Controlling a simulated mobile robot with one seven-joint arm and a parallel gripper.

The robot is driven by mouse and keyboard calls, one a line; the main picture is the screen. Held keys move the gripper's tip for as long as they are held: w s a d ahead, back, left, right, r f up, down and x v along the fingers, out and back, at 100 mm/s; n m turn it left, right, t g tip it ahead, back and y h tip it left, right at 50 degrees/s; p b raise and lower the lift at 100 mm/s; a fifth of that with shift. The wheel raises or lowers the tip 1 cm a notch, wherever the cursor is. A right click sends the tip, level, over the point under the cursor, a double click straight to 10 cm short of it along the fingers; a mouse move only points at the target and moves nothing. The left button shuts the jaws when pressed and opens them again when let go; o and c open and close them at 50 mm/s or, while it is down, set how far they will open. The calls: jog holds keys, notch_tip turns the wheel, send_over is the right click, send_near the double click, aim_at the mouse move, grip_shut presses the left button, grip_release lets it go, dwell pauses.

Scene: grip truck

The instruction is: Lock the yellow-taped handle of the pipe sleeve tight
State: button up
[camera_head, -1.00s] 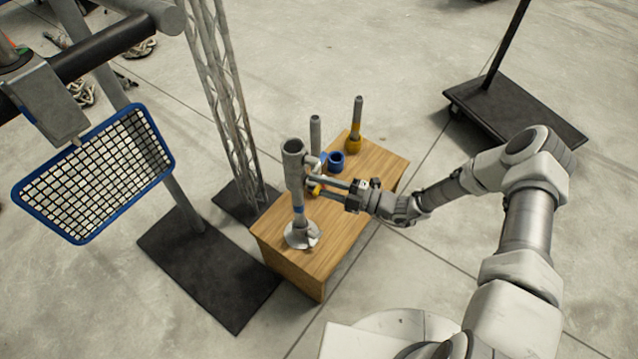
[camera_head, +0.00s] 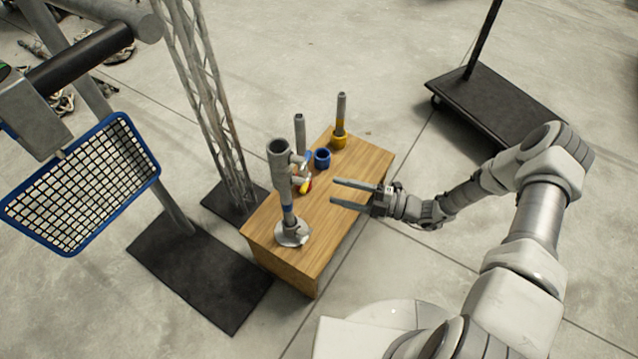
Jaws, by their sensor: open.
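The grey pipe sleeve (camera_head: 281,172) stands upright on a round base at the near left part of the wooden box top. Its yellow-taped handle (camera_head: 305,185) sticks out low on the sleeve's right side, with a bit of red beside it. A blue-marked handle (camera_head: 304,161) shows above it. How tight either handle sits I cannot tell. My gripper (camera_head: 335,192) is open and empty, its two fingers pointing left toward the yellow-taped handle. A gap of bare wood shows between the fingertips and the handle.
Behind the sleeve stand a grey post (camera_head: 300,130), a blue ring (camera_head: 322,158) and a grey post with a yellow collar (camera_head: 340,138). A lattice truss (camera_head: 205,110) and a blue-framed grid (camera_head: 85,185) are at left. A black cart (camera_head: 495,105) stands at back right.

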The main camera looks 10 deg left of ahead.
aim_at(308, 182)
jog(key=d, duration=0.7)
jog(key=shift+s+d, duration=0.3)
jog(key=shift+s, duration=0.15)
jog(key=o, duration=0.6)
jog(key=shift+f, duration=0.1)
jog(key=a+n+b, duration=0.2)
jog(key=a+n, duration=0.3)
jog(key=n, duration=0.2)
jog(key=w+a+n+b, duration=0.1)
jog(key=a+n+b, duration=0.2)
jog(key=a+n, duration=0.3)
jog(key=w+a+n+b, duration=0.1)
jog(key=a+n+b, duration=0.2)
jog(key=a+n, duration=0.3)
jog(key=shift+a+r+n, duration=0.1)
jog(key=shift+r+n, duration=0.1)
jog(key=shift+n, duration=0.7)
jog(key=shift+a+r+n, duration=0.1)
jog(key=shift+r+n, duration=0.1)
jog(key=shift+n, duration=0.7)
